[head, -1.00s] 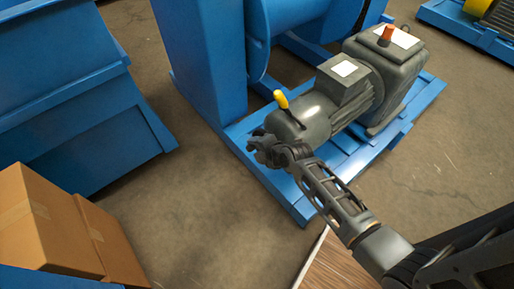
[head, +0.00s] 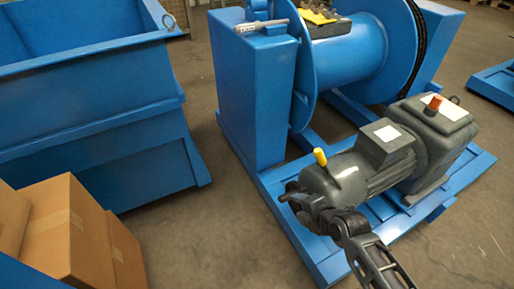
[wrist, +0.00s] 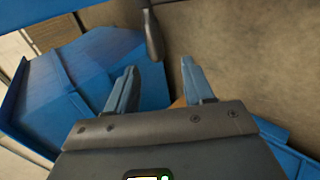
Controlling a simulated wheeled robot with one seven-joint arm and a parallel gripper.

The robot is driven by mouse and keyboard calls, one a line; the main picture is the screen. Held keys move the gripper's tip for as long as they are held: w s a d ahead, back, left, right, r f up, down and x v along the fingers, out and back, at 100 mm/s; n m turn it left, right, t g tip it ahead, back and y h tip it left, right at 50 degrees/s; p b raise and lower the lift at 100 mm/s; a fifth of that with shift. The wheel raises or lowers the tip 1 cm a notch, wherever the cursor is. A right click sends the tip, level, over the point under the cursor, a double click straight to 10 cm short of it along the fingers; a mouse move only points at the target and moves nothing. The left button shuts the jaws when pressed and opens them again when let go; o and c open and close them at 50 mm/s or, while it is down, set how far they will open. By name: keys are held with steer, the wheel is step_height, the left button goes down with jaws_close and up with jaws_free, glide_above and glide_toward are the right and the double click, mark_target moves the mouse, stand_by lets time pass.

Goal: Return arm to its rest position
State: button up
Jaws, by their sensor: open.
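My gripper (head: 292,193) shows in the head view beside the near end of the grey motor (head: 350,175), partly in front of it. I cannot tell whether it touches the motor. My arm reaches up to it from the lower right. In the wrist view the two fingers of my gripper (wrist: 158,68) stand apart with nothing held between them. A dark rod-like part (wrist: 153,36) hangs just beyond the fingertips; I cannot tell what it belongs to. A yellow-tipped lever (head: 320,157) stands up on the motor.
The motor sits on a blue base frame (head: 300,240) with a blue drum (head: 365,55) behind it. A grey tool (head: 262,26) lies on the blue housing. A blue bin (head: 100,130) and cardboard boxes (head: 70,235) stand left. Bare floor (head: 195,235) lies between.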

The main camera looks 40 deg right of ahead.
steer(key=s+a+r+m+t+p, duration=0.35)
steer(key=s+a+r+m, duration=0.35)
steer(key=s+a+r, duration=0.45)
steer(key=s+a+r+m+y+p, duration=0.1)
steer(key=s+a+r+m, duration=0.1)
steer(key=r, duration=0.6)
steer(key=s+a+r+m+t+p, duration=0.1)
steer(key=s+a+r+m+p, duration=0.1)
steer(key=s+r, duration=0.3)
steer(key=s+a+r+m+t+y+p, duration=0.1)
steer(key=s+a+r+m, duration=0.1)
steer(key=r, duration=0.8)
steer(key=shift+s+a+r+m+y+p, duration=0.2)
steer(key=shift+s+r+m+y+p, duration=0.15)
steer(key=shift+s+m, duration=0.7)
steer(key=shift+s, duration=0.15)
